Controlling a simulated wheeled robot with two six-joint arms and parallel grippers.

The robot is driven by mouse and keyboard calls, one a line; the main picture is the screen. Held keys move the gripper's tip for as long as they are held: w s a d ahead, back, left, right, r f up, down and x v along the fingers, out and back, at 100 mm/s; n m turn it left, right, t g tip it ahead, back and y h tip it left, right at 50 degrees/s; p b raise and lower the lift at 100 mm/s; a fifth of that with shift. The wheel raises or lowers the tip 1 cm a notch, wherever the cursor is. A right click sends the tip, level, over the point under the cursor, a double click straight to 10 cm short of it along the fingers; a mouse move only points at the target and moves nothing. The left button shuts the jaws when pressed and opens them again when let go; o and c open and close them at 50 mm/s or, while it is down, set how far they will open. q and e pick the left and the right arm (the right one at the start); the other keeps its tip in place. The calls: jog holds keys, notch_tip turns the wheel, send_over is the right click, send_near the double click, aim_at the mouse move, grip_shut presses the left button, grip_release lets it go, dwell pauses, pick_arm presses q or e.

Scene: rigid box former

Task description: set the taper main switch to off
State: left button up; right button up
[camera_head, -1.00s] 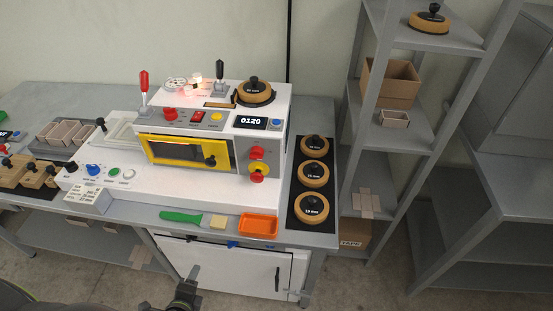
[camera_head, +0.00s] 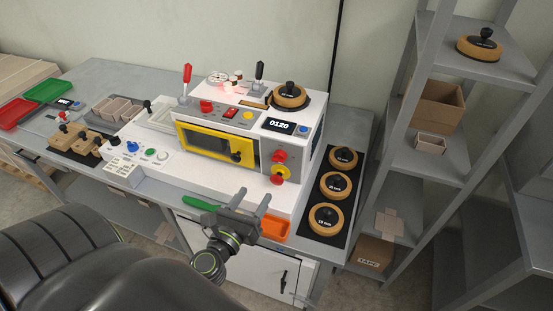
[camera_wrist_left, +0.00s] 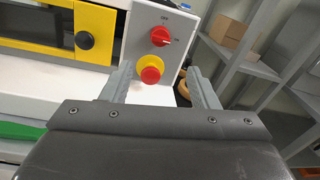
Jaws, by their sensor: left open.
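The white taper machine (camera_head: 250,188) stands on the bench with a yellow-framed window and a display reading 0120. On the right of its front is a red rotary knob (camera_head: 279,156), apparently the main switch; it also shows in the left wrist view (camera_wrist_left: 160,36). Small labels sit above and right of it, and its setting is hard to read. Just below is a red stop button on a yellow base (camera_wrist_left: 151,70). My left gripper (camera_head: 253,197) is open and empty, in front of and below the knob. In the wrist view its fingers stand either side of the stop button, apart from it.
An orange tray (camera_head: 275,229) and a green-handled tool (camera_head: 200,203) lie on the bench's front edge by my left gripper. Several tape rolls (camera_head: 336,185) lie right of the machine. A grey shelf (camera_head: 420,165) stands further right.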

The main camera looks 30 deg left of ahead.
aim_at(276, 161)
pick_arm(q)
jog(key=w+p, duration=0.1)
jog(key=w, duration=0.3)
jog(key=w+a, duration=0.1)
jog(key=w, duration=0.4)
jog(key=w+a+p, duration=0.1)
jog(key=w, duration=0.3)
jog(key=shift+w+a+p, duration=0.1)
jog(key=shift+w+p, duration=0.1)
jog(key=shift+p, duration=0.1)
jog(key=c, duration=0.9)
